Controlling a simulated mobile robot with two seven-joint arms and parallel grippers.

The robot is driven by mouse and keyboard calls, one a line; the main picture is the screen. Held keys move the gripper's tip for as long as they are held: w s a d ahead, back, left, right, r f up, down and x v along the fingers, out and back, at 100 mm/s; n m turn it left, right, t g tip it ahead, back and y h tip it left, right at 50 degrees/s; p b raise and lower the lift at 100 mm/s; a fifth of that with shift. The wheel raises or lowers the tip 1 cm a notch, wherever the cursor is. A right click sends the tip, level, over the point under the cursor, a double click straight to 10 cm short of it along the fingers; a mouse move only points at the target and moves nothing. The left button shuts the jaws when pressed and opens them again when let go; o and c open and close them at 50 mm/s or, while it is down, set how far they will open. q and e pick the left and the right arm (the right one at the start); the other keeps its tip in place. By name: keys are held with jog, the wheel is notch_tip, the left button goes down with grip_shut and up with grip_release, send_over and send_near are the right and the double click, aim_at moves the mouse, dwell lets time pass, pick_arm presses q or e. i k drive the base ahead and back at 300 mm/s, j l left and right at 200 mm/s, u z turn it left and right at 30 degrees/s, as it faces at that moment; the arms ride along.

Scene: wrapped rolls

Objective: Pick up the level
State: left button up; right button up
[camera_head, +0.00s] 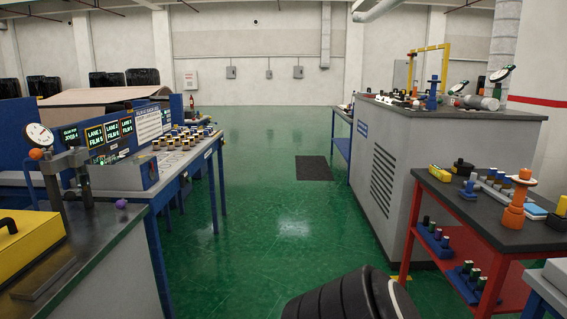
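Neither of my grippers shows. A dark rounded part at the bottom centre seems to be mine.
A grey cabinet bench (385,165) stands behind the red cart. A blue bench (170,160) with several rolls and a steel table (85,270) with a yellow case (28,240) line the left.

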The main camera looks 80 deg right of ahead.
aim_at(442, 175)
jog(key=z, duration=3.6)
jog(key=i+j+u, duration=0.25)
jog(key=i, duration=0.15)
jog(key=i+u, duration=0.2)
jog(key=i, duration=0.25)
jog(key=i+j+u, duration=0.1)
jog(key=i+u, duration=0.15)
jog(key=i, duration=0.9)
jog(key=i+z, duration=0.2)
jog(key=i, duration=0.35)
jog(key=i+j+z, duration=0.2)
jog(key=i, duration=0.35)
jog(key=i+j+z, duration=0.2)
jog(key=i+z, duration=0.2)
jog(key=i+j+z, duration=0.35)
jog(key=k+l, duration=0.05)
